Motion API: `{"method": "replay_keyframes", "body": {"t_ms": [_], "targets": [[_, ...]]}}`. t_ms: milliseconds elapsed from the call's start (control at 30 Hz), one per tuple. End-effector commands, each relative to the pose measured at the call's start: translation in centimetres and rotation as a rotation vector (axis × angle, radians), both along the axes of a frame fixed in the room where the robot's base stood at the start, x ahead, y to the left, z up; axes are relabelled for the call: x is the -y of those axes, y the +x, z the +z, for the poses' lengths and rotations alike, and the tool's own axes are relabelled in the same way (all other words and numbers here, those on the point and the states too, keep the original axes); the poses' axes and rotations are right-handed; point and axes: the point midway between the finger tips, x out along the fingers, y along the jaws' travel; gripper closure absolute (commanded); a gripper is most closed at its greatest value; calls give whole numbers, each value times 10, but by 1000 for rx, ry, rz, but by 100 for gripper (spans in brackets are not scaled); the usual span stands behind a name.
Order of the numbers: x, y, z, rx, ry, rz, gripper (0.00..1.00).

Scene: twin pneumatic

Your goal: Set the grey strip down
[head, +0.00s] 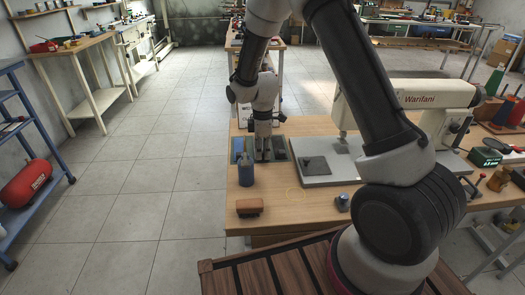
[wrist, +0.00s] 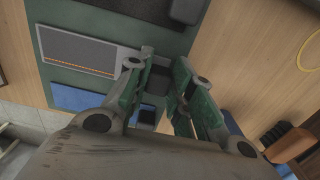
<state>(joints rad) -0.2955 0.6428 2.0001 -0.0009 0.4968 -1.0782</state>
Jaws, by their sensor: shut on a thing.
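My gripper (head: 263,155) points down over a dark green mat on the wooden workbench. In the wrist view its green-padded fingers (wrist: 163,68) are close together, with a small dark grey piece (wrist: 157,83) between them, which I take for the grey strip. Most of that piece is hidden by the fingers, and I cannot tell whether it touches the mat. A lighter grey plate with an orange line (wrist: 75,52) lies on the mat (wrist: 62,83) left of the fingers. A blue piece (wrist: 75,98) lies beside that plate.
A brown block (head: 249,208) and a yellow ring (head: 295,195) lie nearer the bench's front edge. A white sewing machine (head: 425,92) on a pale base (head: 318,181) stands to the right.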

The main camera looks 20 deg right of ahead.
Motion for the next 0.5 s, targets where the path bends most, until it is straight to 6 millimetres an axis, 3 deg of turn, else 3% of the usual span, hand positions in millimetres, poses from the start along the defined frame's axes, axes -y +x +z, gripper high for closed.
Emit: {"method": "replay_keyframes", "body": {"t_ms": [200, 233, 333, 500], "targets": [[0, 0, -3, -1, -1, 0, 99], [0, 0, -3, -1, 0, 0, 74], [0, 0, -2, -1, 0, 0, 56], [0, 0, -2, -1, 0, 0, 56]]}}
